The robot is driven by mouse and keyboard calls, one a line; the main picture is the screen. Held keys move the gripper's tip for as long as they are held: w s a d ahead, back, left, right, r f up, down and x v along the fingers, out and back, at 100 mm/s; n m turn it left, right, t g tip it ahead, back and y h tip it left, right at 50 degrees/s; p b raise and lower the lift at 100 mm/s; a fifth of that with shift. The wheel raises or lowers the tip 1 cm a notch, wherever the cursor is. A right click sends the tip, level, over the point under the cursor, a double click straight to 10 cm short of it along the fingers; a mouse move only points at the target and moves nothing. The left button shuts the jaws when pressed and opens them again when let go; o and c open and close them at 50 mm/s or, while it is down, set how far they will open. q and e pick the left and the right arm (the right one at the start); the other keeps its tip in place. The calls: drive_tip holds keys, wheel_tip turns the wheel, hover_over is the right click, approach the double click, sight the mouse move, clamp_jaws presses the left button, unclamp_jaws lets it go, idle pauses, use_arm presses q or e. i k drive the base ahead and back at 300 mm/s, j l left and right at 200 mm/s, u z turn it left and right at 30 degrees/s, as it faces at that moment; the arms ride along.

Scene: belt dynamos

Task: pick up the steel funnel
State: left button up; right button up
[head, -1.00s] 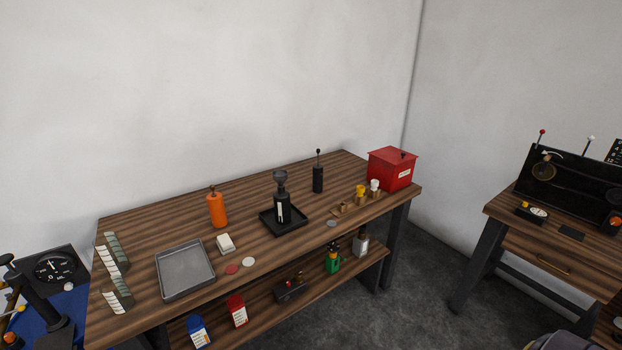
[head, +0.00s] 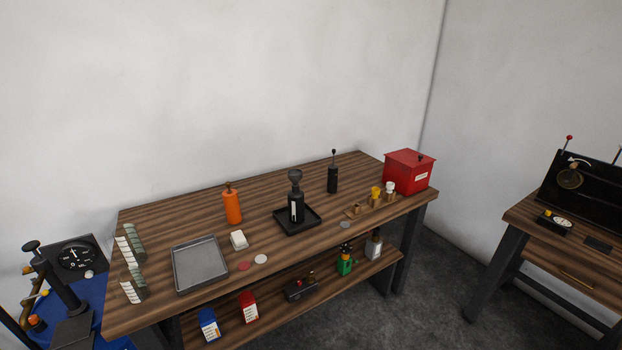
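A dark grey funnel-like piece (head: 295,176) sits at the top of a black bottle (head: 296,208) with a white label. It looks like the steel funnel, but it is small and dark, so I cannot be sure. The bottle stands upright in a square black tray (head: 314,220) near the middle of the wooden bench. Neither of my grippers shows in the head view.
The wooden bench (head: 260,195) also bears an orange bottle (head: 232,205), a black bottle (head: 332,180), a grey metal tray (head: 200,264) and a red box (head: 408,172). Its lower shelf holds small cartons and bottles. A second bench (head: 555,255) stands right; dark floor lies between.

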sight(294, 176)
drive_tip(key=i+l+u, duration=0.1)
drive_tip(key=i, duration=0.3)
drive_tip(key=i+l+u, duration=0.1)
drive_tip(key=i+l, duration=0.45)
drive_tip(key=i, duration=0.25)
drive_tip(key=u, duration=0.05)
